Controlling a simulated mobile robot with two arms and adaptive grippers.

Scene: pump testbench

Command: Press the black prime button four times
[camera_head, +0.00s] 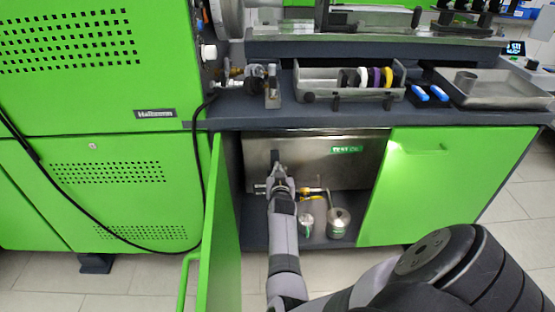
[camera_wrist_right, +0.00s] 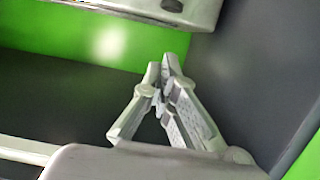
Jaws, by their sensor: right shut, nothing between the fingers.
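I cannot make out the black prime button in either view; my gripper and wrist cover part of the cabinet interior. My right gripper (camera_head: 276,158) is inside the open cabinet, in front of the steel tank (camera_head: 313,150) with the green label. In the right wrist view, the fingertips of my right gripper (camera_wrist_right: 163,66) are together with nothing between them. Brass and yellow-handled fittings (camera_head: 312,194) are just right of my wrist. My left gripper is not in view.
The open green door (camera_head: 212,235) stands close to the left of my right arm. A metal canister (camera_head: 339,222) stands on the cabinet floor. The worktop above carries a tray of coloured rings (camera_head: 300,86), blue-handled tools (camera_head: 430,93) and a steel tray (camera_head: 505,97).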

